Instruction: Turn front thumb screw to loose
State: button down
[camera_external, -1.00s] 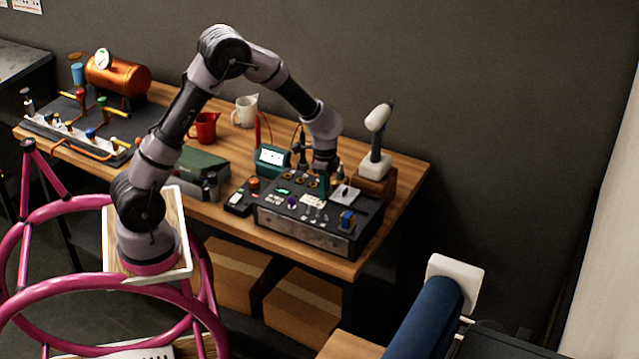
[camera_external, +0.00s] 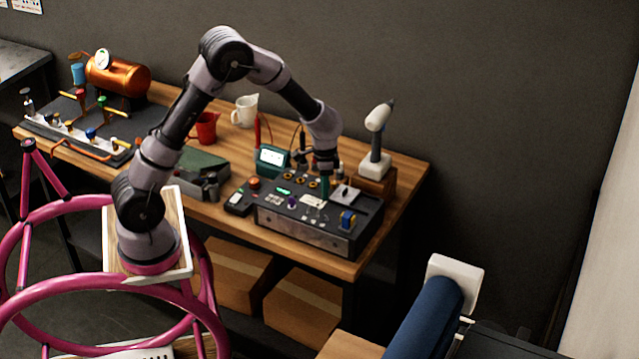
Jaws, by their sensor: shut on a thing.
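The black control box (camera_external: 335,238) stands at the front right of the wooden bench, with knobs, sockets and lamps on its top. A small silver plate (camera_external: 346,193) lies on the right part of that top. My gripper (camera_external: 324,190) points down at the panel beside the plate's left edge. Its fingers are shut on a small part, in the place of a thumb screw. The fingers hide the part, so its turn and whether it is the front screw cannot be told.
A teal meter (camera_external: 271,160) with probes stands behind the box. A white-headed tool on a stand (camera_external: 376,140) is at the right. A red mug (camera_external: 206,128), white jug (camera_external: 245,111) and copper boiler (camera_external: 118,75) stand to the left. The bench's front edge is close to the box.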

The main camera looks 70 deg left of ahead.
jog(key=c, duration=1)
grip_release()
jog(key=shift+c, duration=0.2)
notch_tip(320, 180, up, 11)
jog(key=shift+o, duration=1.4)
notch_tip(320, 180, down, 11)
jog(key=m, duration=1)
